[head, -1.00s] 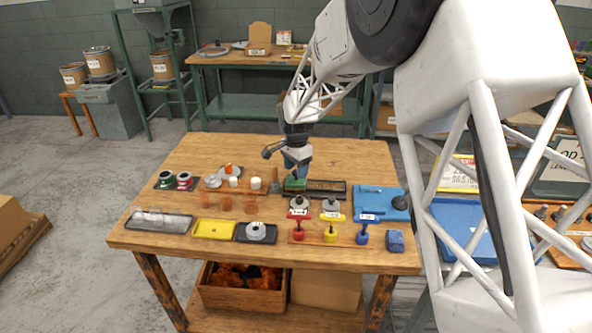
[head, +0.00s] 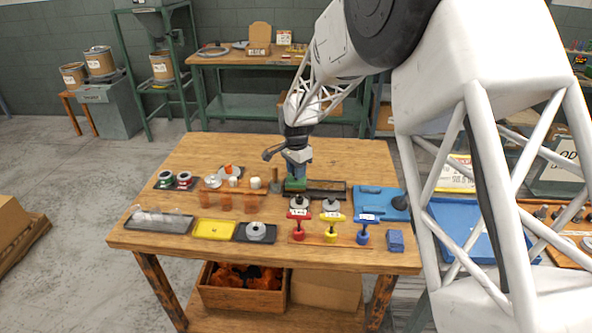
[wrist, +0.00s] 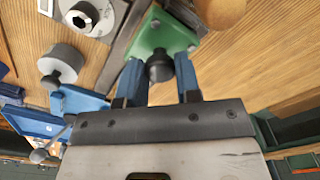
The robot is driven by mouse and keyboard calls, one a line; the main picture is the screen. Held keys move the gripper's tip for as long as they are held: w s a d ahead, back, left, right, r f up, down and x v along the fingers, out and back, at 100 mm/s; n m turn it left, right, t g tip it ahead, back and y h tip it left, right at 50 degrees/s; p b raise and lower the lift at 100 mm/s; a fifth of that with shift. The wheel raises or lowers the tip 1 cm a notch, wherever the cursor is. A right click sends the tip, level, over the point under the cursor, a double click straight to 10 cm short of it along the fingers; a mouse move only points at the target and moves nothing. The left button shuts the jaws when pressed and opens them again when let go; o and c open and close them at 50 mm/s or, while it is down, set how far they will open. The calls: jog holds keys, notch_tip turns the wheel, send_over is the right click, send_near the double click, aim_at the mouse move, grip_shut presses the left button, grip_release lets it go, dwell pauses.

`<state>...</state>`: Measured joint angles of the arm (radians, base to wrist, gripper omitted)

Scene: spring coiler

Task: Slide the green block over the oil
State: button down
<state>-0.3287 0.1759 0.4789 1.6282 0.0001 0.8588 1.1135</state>
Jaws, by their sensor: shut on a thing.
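The green block (head: 294,185) sits at the left end of a long dark track (head: 328,192) on the wooden table. In the wrist view the green block (wrist: 155,32) has a dark round knob (wrist: 160,68) on it. My gripper (head: 297,174) is above the block, and its blue fingers (wrist: 160,78) are shut on the knob, one on each side. No oil can be made out on the dark track; part of the track is hidden in the wrist view.
A blue tray (head: 370,203) lies right of the track. Stamps with red, yellow and blue handles (head: 330,228) stand in front. The table behind the track is clear.

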jog(key=d, duration=1.3)
jog(key=shift+d, duration=0.1)
jog(key=c, duration=0.8)
grip_release()
notch_tip(320, 180, up, 8)
jog(key=shift+f, duration=0.1)
